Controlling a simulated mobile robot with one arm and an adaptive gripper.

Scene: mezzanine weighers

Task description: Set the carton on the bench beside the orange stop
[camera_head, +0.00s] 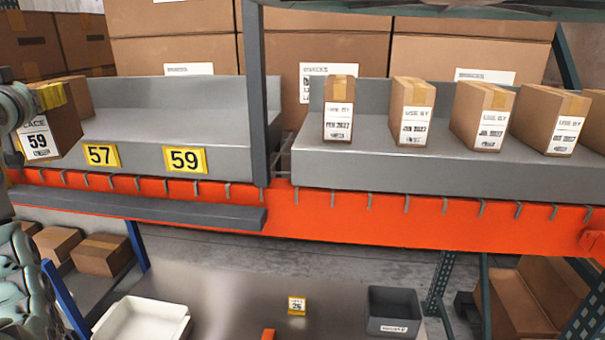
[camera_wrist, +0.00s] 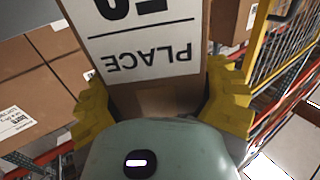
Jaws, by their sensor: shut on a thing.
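My gripper (camera_head: 50,96) is at the far left of the head view, its yellow fingers shut on a brown carton (camera_head: 66,138). The carton has a white label reading 59, held in front of the left end of the upper grey shelf. In the wrist view the carton (camera_wrist: 160,101) sits between both yellow fingers, its label reading PLACE, upside down. A small orange piece (camera_head: 268,335), perhaps the orange stop, shows at the bottom edge of the head view, mostly cut off. It is at a grey bench surface (camera_head: 235,265) below and right of my gripper.
Yellow tags 57 (camera_head: 101,155) and 59 (camera_head: 185,159) mark the upper shelf, above an orange beam (camera_head: 350,215). Several USE BY cartons stand on the right shelf. A white tray (camera_head: 140,318), grey bin (camera_head: 393,310) and yellow tag (camera_head: 296,306) are below.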

